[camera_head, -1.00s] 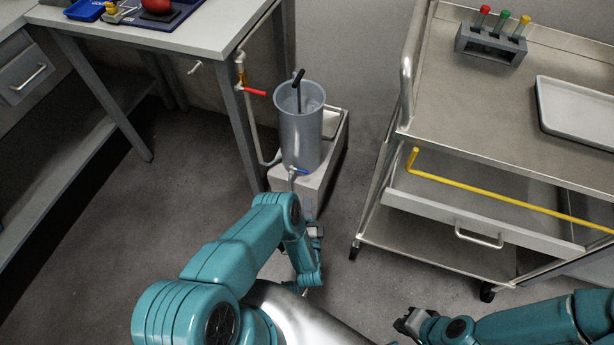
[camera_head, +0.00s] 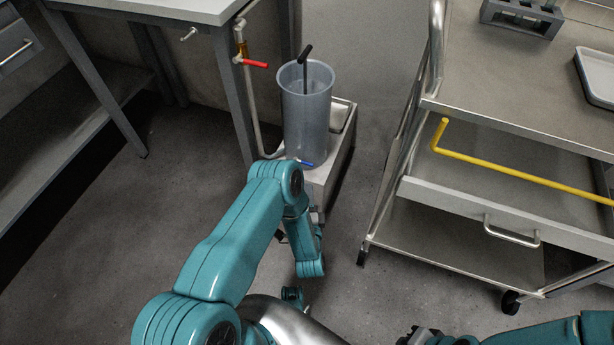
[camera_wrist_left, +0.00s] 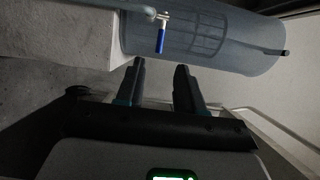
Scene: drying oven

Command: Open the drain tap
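The drain tap has a blue handle (camera_head: 305,162) and sits low on the front of a grey translucent cylinder (camera_head: 307,118). In the left wrist view the blue handle (camera_wrist_left: 161,40) hangs down from a metal tap body, with the cylinder (camera_wrist_left: 215,38) behind. My left gripper (camera_wrist_left: 160,75) is open, its two dark fingers apart and empty. The handle is ahead of the gap between the fingers, apart from them. In the head view the left forearm mostly hides this gripper. My right gripper (camera_head: 415,336) is cut off at the bottom edge; its fingers cannot be made out.
The cylinder stands on a pale plinth (camera_head: 328,178). A pipe with a red-handled valve (camera_head: 256,63) runs beside the bench leg to its left. A steel trolley (camera_head: 455,208) with a yellow rod (camera_head: 520,174) stands right. Open floor (camera_head: 180,210) lies left.

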